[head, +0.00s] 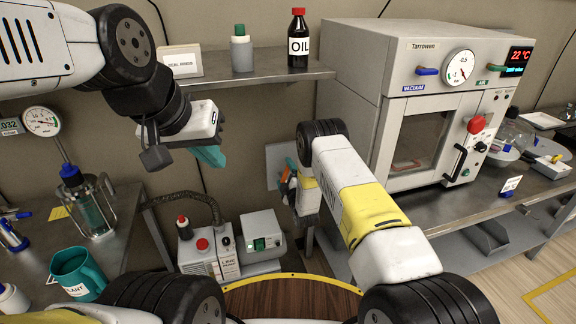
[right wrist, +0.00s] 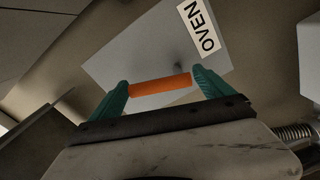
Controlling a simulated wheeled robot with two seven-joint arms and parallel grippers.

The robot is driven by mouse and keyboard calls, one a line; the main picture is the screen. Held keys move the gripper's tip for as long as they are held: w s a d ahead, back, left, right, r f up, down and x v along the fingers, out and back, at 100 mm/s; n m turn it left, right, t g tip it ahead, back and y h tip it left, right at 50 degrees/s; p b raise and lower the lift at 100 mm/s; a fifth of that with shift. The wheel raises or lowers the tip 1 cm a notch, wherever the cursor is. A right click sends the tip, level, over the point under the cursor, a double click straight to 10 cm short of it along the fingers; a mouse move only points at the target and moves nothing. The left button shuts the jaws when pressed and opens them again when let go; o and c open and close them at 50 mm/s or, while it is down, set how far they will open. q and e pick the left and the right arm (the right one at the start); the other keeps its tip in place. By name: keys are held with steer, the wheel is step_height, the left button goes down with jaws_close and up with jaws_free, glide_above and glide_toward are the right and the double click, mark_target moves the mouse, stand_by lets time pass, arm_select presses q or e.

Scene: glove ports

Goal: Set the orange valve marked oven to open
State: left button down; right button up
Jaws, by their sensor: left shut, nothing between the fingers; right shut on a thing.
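The orange valve handle (right wrist: 160,85) shows in the right wrist view as a bar in front of a grey plate (right wrist: 130,45) with a white OVEN label (right wrist: 200,27). My right gripper (right wrist: 160,88) is shut on the handle, one teal finger at each end of the bar. In the head view, a bit of the orange handle (head: 285,174) shows beside my right gripper (head: 291,185), low on the wall left of the oven; the gripper and arm hide most of it. My left gripper (head: 210,156) is shut and empty, in the air below the shelf.
A grey oven (head: 398,80) with a gauge and a VACUUM label stands on the right bench. A shelf (head: 250,75) at the back holds an OIL bottle (head: 298,40) and a grey bottle. A pump (head: 208,250) stands below. A teal jug (head: 78,273) is at the left.

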steer(key=shift+s+a+n, duration=0.1)
steer(key=shift+a+n, duration=0.2)
steer(key=shift+n, duration=0.65)
steer(key=shift+s+a+n, duration=0.1)
steer(key=shift+a+n, duration=0.15)
steer(key=shift+n, duration=0.7)
steer(key=o, duration=1.8)
steer(key=v, duration=0.8)
steer(key=shift+w+r, duration=0.15)
